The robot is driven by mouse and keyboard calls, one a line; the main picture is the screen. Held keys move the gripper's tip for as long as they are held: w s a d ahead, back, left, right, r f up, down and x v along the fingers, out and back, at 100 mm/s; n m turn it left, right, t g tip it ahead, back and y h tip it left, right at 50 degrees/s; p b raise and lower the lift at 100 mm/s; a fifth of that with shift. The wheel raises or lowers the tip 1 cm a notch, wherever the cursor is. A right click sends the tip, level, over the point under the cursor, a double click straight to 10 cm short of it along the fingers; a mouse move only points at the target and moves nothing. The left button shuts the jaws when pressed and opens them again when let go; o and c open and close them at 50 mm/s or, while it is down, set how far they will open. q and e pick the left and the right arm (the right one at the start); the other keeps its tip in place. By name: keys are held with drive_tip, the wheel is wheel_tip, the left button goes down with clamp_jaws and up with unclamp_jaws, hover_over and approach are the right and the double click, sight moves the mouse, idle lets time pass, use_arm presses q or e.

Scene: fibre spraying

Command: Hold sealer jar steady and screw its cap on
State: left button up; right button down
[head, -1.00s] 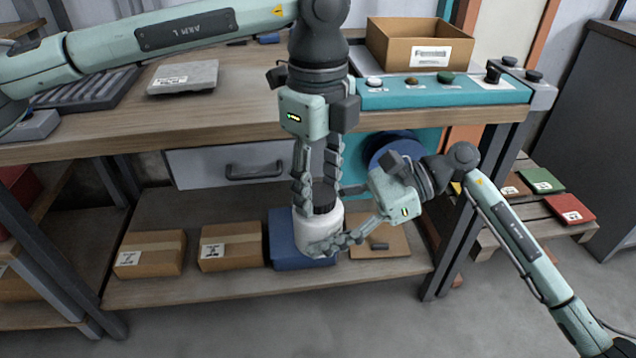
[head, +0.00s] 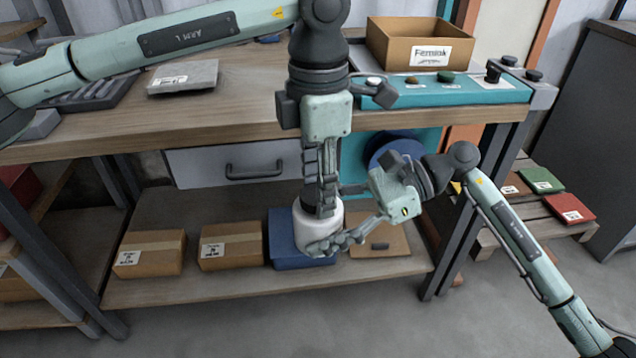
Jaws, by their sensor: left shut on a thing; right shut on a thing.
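The white sealer jar (head: 311,236) hangs upright in front of the bench's lower shelf. My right gripper (head: 328,243) is shut around the jar's body from the right. My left gripper (head: 325,208) points straight down over the jar and is shut on the cap. Whether the cap sits fully down on the jar cannot be told.
Behind the jar, a blue box (head: 284,240) and cardboard boxes (head: 230,246) stand on the lower shelf (head: 200,284). The wooden bench top (head: 230,110) is above, with a drawer (head: 215,165) under it. An open carton (head: 408,48) stands at the back right.

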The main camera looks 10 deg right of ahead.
use_arm(q)
drive_tip(key=m, duration=1.8)
drive_tip(key=shift+m, duration=0.4)
drive_tip(key=o, duration=1.3)
drive_tip(key=shift+r, duration=2.25)
